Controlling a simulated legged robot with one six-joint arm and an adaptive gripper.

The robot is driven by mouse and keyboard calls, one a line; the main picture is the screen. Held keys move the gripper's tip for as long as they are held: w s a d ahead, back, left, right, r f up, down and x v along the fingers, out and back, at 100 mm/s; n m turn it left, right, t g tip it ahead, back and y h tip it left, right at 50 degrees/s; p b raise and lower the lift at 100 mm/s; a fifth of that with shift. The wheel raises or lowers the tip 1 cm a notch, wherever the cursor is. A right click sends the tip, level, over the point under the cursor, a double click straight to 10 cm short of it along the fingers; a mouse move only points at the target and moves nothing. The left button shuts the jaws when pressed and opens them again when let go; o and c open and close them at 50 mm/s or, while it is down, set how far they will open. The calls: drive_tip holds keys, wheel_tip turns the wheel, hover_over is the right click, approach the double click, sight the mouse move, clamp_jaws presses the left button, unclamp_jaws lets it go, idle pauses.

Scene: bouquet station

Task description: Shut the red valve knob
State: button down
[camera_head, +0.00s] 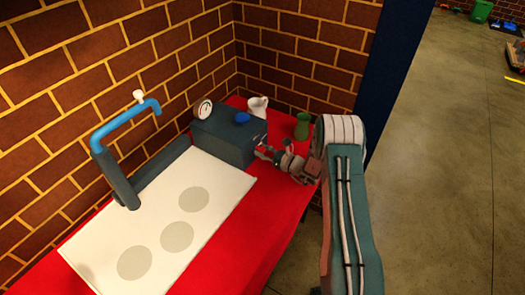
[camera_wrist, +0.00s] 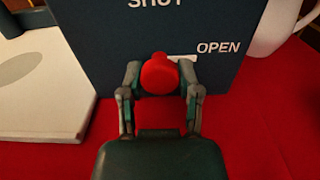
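The red valve knob (camera_wrist: 159,74) is on the front face of a dark blue-grey box (camera_wrist: 110,57), seen in the wrist view. The word OPEN is printed to the knob's right and SHUT above it; a white mark (camera_wrist: 184,59) shows at the knob's right, on the OPEN side. My gripper (camera_wrist: 160,82) has a finger on each side of the knob, with the pads against it. In the head view my gripper (camera_head: 268,153) is at the right end of the box (camera_head: 228,137), and the knob is hidden there.
A white jug (camera_head: 258,107) and a green vase (camera_head: 302,126) stand close by. A white board (camera_head: 225,192) and a blue pipe (camera_head: 122,125) are to the left.

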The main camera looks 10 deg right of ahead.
drive_tip(key=shift+n, duration=0.4)
drive_tip(key=n, duration=0.3)
drive_tip(key=shift+w+n, duration=0.1)
drive_tip(key=shift+n, duration=0.2)
drive_tip(key=n, duration=0.4)
drive_tip(key=shift+n, duration=0.3)
drive_tip(key=n, duration=0.4)
drive_tip(key=shift+n, duration=2.4)
drive_tip(key=shift+f, duration=0.1)
drive_tip(key=shift+c, duration=1.5)
unclamp_jaws()
